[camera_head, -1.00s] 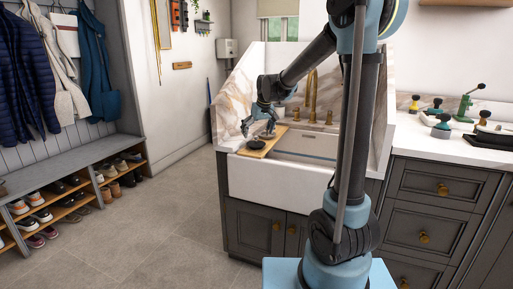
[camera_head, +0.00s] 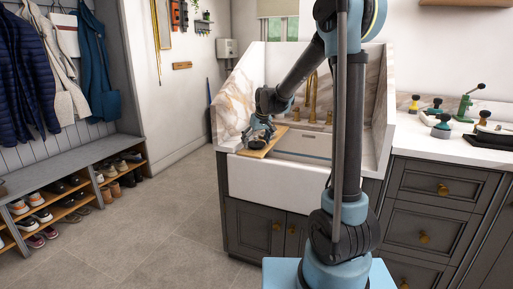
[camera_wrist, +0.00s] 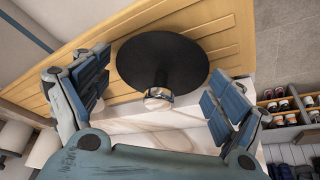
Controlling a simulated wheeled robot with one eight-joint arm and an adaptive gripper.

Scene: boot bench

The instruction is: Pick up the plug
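The plug (camera_wrist: 180,50) is a black round disc with a short metal knob (camera_wrist: 158,97). It lies on a wooden board (camera_wrist: 221,28) that rests across the left part of the sink. My gripper (camera_wrist: 158,93) is open over the plug in the wrist view. Its fingers stand on either side of the knob, with gaps visible to both. In the head view my gripper (camera_head: 260,135) is low over the board (camera_head: 273,139) and mostly hides the plug. I cannot tell the exact height of the fingertips over the disc.
The white sink (camera_head: 275,183) has a brass tap (camera_head: 312,97) behind the board and a marble splashback around it. Stamp-like tools (camera_head: 441,127) stand on the right counter. A shoe bench (camera_head: 85,167) is at the left, with open floor between.

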